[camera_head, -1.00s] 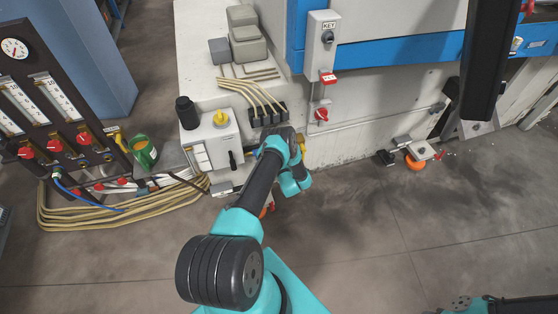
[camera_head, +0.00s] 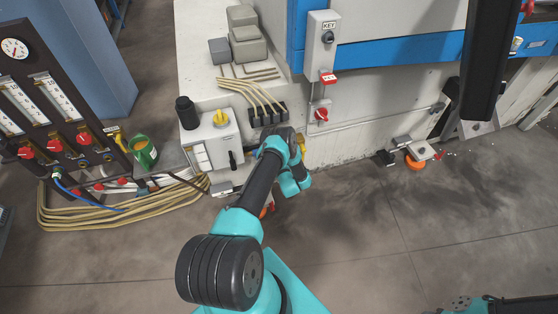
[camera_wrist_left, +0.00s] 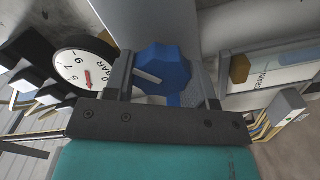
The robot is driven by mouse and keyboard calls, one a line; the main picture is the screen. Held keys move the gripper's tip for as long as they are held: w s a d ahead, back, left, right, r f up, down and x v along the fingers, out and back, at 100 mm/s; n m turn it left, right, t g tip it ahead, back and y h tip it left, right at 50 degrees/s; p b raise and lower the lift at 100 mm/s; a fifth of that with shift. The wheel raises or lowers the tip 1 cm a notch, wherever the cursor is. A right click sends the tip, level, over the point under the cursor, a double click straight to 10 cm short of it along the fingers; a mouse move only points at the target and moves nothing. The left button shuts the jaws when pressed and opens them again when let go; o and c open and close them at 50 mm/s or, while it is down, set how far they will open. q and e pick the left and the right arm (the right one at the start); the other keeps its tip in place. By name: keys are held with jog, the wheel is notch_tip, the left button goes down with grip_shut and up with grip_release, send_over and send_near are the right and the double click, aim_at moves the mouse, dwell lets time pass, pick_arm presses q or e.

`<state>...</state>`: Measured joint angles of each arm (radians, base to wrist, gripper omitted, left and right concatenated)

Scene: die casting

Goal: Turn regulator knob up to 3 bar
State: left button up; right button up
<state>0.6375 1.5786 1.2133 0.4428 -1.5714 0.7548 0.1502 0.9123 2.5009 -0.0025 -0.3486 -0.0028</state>
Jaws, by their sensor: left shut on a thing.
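The blue regulator knob (camera_wrist_left: 163,68) has a pale line on its face and sits between the two fingers of my left gripper (camera_wrist_left: 165,85) in the left wrist view. The gripper is shut on it. A round white pressure gauge (camera_wrist_left: 85,68) marked BAR, with a red needle, is beside the left finger. It appears rotated and partly cut by the gripper, so I cannot tell the exact reading. In the head view my left arm's wrist hides the knob, the gauge and the gripper's fingertips. My right gripper is not in view.
A white box with a yellow knob (camera_head: 220,117) stands behind my left wrist. A red switch (camera_head: 321,114) is on the machine wall. A flowmeter panel (camera_head: 60,100) stands at the left. The floor (camera_head: 400,230) on the right is mostly clear.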

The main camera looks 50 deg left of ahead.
pick_arm(q)
jog(key=shift+n, duration=0.3)
jog(key=shift+n, duration=0.7)
jog(key=shift+n, duration=0.8)
jog(key=shift+f+n, duration=0.1)
jog(key=shift+n, duration=0.9)
